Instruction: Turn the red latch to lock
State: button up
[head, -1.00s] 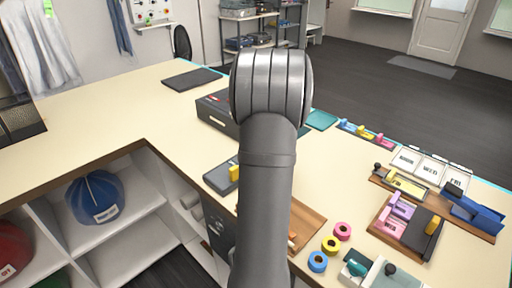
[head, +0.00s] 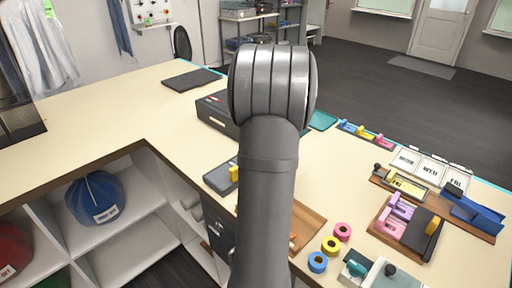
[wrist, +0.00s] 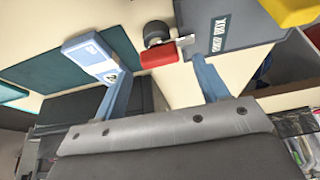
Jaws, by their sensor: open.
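The red latch (wrist: 159,57) shows in the wrist view, beside a dark round knob (wrist: 157,33) and against the edge of a grey box (wrist: 235,22) with white lettering ending in "BOX". My gripper (wrist: 143,52) is open. One blue finger is left of the latch and the other is right of it, close to the box edge. I cannot tell whether either finger touches the latch. In the head view my own arm hides the gripper and the latch.
A yellow part (wrist: 290,10) sits on the grey box. In the head view, a dark box with a yellow piece (head: 234,173) stands left of my arm. Tape rolls (head: 331,245) and trays of coloured parts (head: 402,222) lie to the right. The left counter (head: 90,120) is mostly clear.

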jog(key=v, duration=1.4)
jog(key=shift+d+r, duration=0.15)
jog(key=shift+r, duration=0.1)
jog(key=shift+f, duration=0.1)
jog(key=x, duration=1.7)
jog(key=shift+f, duration=0.1)
